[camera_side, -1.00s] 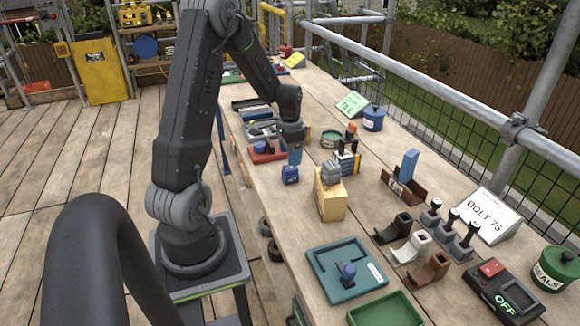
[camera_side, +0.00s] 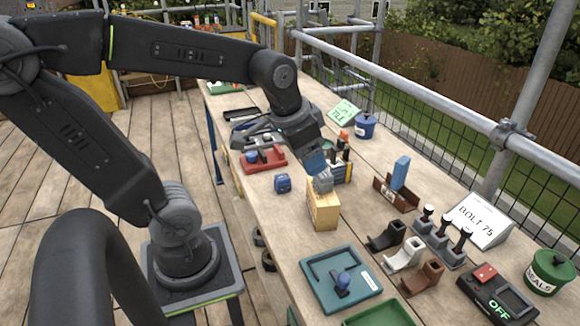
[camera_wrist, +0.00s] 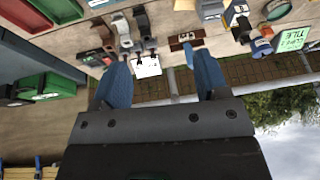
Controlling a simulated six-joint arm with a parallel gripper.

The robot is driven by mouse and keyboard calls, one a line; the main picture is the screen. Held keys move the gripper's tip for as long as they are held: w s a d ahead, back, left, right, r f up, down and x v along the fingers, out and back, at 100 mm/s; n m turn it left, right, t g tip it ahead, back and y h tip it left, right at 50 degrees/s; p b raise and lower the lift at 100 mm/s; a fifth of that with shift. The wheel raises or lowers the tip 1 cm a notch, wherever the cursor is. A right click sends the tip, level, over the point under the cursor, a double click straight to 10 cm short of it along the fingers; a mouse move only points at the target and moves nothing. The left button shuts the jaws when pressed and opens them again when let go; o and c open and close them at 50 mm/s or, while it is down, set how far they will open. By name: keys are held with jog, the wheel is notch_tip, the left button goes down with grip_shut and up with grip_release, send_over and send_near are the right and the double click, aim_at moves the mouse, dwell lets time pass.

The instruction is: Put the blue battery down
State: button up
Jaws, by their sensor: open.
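The blue battery (camera_side: 283,183) stands on the wooden bench, left of a pale wooden block (camera_side: 322,208). Nothing is touching it in the side view. My gripper (camera_side: 317,168) is to the right of the battery and apart from it, close to the grey piece (camera_side: 324,182) on top of the block. I cannot tell whether it touches that piece. In the wrist view my two blue fingers (camera_wrist: 163,75) are spread wide with nothing between them. I cannot make out the battery in the wrist view.
A red tray (camera_side: 265,160) lies behind the battery. A teal tray (camera_side: 318,270) is near the front. A brown holder with a blue upright piece (camera_side: 401,172) and several dark, white and brown brackets (camera_side: 405,254) are on the right. Bench in front of the battery is bare.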

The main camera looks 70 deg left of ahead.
jog(key=s+d+t, duration=0.1)
jog(key=s+d, duration=0.4)
jog(key=shift+r+h, duration=0.4)
jog(key=shift+r, duration=0.05)
dwell(0.8)
